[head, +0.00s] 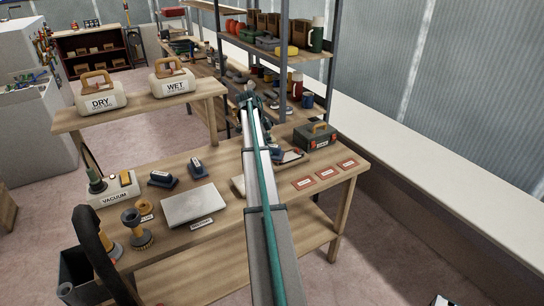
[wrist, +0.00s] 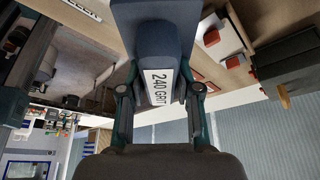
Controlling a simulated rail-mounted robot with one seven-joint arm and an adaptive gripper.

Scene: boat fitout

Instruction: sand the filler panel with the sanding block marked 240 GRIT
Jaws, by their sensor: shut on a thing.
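My gripper (wrist: 160,94) is shut on a dark blue sanding block (wrist: 152,30), its fingers on either side. The block's white label reads 240 GRIT and faces the wrist camera. In the head view my arm reaches out over the bench, and my gripper (head: 252,99) shows small at its far end; the block cannot be made out there. A flat pale grey panel (head: 194,203) lies on the bench left of my arm, with a small label at its front edge too small to read. Two blue blocks (head: 162,179) (head: 197,168) sit behind the panel, apart from it.
A vacuum unit (head: 115,190) and a yellow-brown tool (head: 136,229) stand left of the panel. DRY (head: 100,95) and WET (head: 173,80) containers stand on a raised shelf. A toolbox (head: 315,135) and red-edged cards (head: 326,173) lie right of my arm.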

